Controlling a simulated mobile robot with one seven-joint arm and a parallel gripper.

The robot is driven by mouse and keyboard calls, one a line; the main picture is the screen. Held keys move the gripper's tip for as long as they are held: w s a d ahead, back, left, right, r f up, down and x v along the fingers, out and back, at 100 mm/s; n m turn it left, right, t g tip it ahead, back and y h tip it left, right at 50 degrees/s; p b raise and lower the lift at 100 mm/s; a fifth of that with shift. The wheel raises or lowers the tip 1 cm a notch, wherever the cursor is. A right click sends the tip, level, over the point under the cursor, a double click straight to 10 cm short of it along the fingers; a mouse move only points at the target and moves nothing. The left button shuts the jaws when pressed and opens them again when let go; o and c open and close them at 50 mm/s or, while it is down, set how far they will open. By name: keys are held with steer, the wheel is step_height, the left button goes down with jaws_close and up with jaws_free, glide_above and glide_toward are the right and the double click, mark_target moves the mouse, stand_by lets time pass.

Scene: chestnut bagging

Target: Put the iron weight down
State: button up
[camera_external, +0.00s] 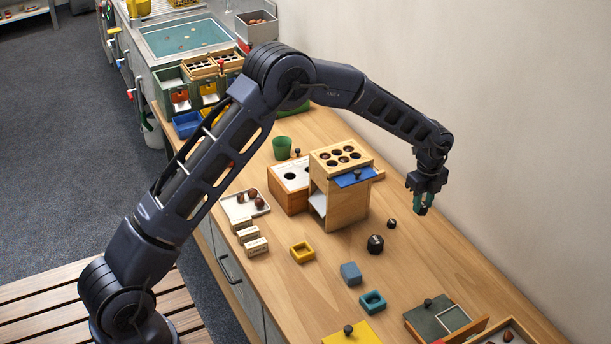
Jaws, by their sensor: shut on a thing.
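My gripper (422,206) hangs at the right, fingers pointing down, above the wooden table near the wall. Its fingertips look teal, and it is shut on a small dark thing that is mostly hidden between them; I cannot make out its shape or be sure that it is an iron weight. A black, faceted weight-like piece (375,244) stands on the table to the lower left of my gripper. A smaller dark knob-like piece (391,223) stands just behind it. Both are apart from my gripper.
A wooden box with holes on top (341,190) stands left of my gripper, beside a lower wooden box (288,201). The table's right part (455,260) is clear.

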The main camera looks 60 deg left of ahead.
step_height(320, 180, down, 15)
steer(key=shift+f, duration=0.1)
stand_by(0.5)
steer(key=o, duration=1.1)
steer(key=shift+f, duration=0.1)
